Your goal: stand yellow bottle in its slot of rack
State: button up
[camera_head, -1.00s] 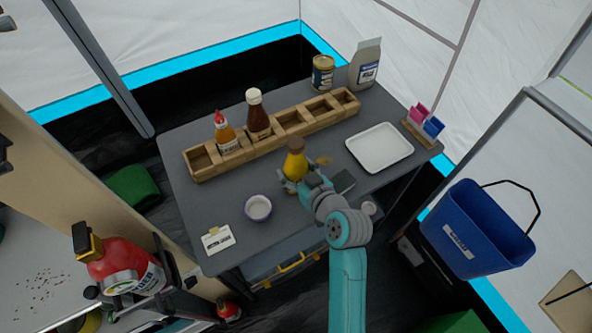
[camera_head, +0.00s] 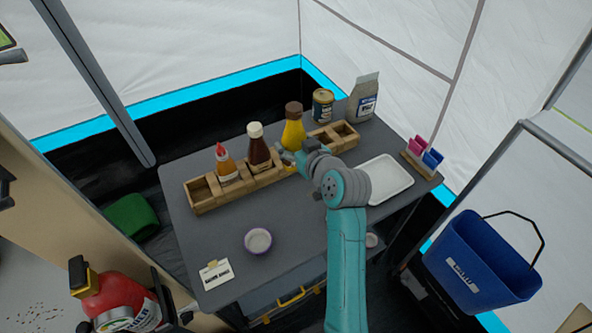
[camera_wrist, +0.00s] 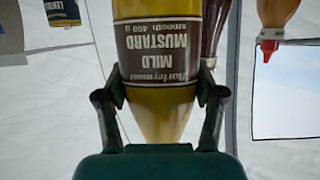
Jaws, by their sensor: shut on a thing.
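The yellow mustard bottle (camera_head: 293,132) with a brown cap is upright in my gripper (camera_head: 288,158). In the wrist view the bottle (camera_wrist: 157,90) shows upside down, its brown label between the two fingers (camera_wrist: 160,100), which are shut on its tapered part. In the head view it stands over the wooden rack (camera_head: 208,200), right of the brown sauce bottle (camera_head: 259,148). My gripper hides its lower end and the rack there, so I cannot tell whether it is above or inside a slot. The rack's far-left slot is empty, as are the slots at its right end.
An orange bottle (camera_head: 227,166) with a red tip stands in the rack left of the brown one. A can (camera_head: 322,105) and a bag (camera_head: 363,98) stand behind. A white tray (camera_head: 385,180) lies right of my arm. A bowl (camera_head: 258,241) and card (camera_head: 216,273) are in front.

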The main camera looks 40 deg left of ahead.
jog(key=w+a+r, duration=0.3)
jog(key=w+a, duration=0.4)
jog(key=shift+t, duration=0.3)
jog(key=shift+w+f, duration=0.15)
jog(key=shift+f, duration=5.9)
jog(key=shift+f, duration=0.5)
jog(key=o, duration=1.6)
jog(key=shift+o, duration=0.2)
jog(key=shift+f, duration=0.1)
